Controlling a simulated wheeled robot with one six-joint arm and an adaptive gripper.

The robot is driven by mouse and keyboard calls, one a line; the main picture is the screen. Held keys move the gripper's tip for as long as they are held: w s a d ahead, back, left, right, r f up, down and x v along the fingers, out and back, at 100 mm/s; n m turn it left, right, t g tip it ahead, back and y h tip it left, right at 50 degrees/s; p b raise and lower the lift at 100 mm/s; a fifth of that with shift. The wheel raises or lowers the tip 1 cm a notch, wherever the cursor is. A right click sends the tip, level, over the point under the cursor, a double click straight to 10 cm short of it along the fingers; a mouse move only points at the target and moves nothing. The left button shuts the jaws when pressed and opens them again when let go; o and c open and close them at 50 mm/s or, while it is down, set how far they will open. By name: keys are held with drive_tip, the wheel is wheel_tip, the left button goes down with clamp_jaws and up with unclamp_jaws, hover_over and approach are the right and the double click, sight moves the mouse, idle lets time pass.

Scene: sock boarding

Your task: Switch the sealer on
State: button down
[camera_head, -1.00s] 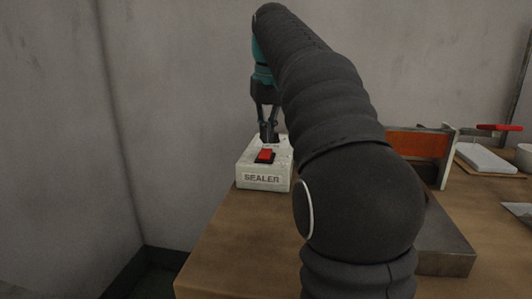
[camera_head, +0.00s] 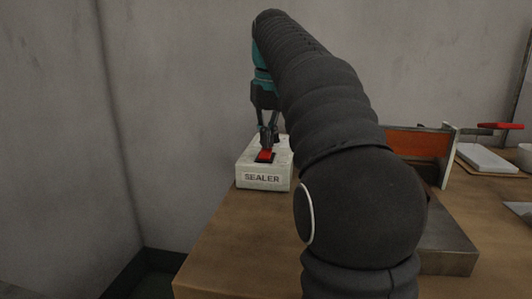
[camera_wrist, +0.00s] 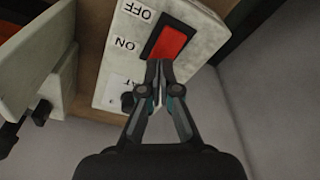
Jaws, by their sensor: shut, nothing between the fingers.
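The sealer box (camera_head: 250,178), white with a "SEALER" label on its front, stands at the left corner of the wooden table. Its red rocker switch (camera_head: 264,156) is on top. In the wrist view the red switch (camera_wrist: 169,43) sits beside the OFF and ON labels, with a dark knob (camera_wrist: 127,101) further along the box. My gripper (camera_head: 266,146) is shut and empty, pointing down over the switch. In the wrist view its fingertips (camera_wrist: 160,66) are at the ON end of the red switch; I cannot tell whether they touch it.
An orange-and-white frame (camera_head: 418,146) stands on the table to the right, partly behind my arm. A red-handled part (camera_head: 499,127), a white block (camera_head: 486,158) and a metal block (camera_head: 446,250) lie further right. Grey walls are close behind and left.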

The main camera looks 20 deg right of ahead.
sight(267, 150)
drive_tip(key=shift+f+b, duration=0.3)
drive_tip(key=shift+f, duration=0.2)
drive_tip(key=shift+r, duration=0.1)
wheel_tip(267, 150, up, 3)
drive_tip(key=p, duration=0.3)
drive_tip(key=shift+f, duration=0.2)
drive_tip(key=shift+r+p, duration=0.35)
drive_tip(key=shift+r, duration=1.75)
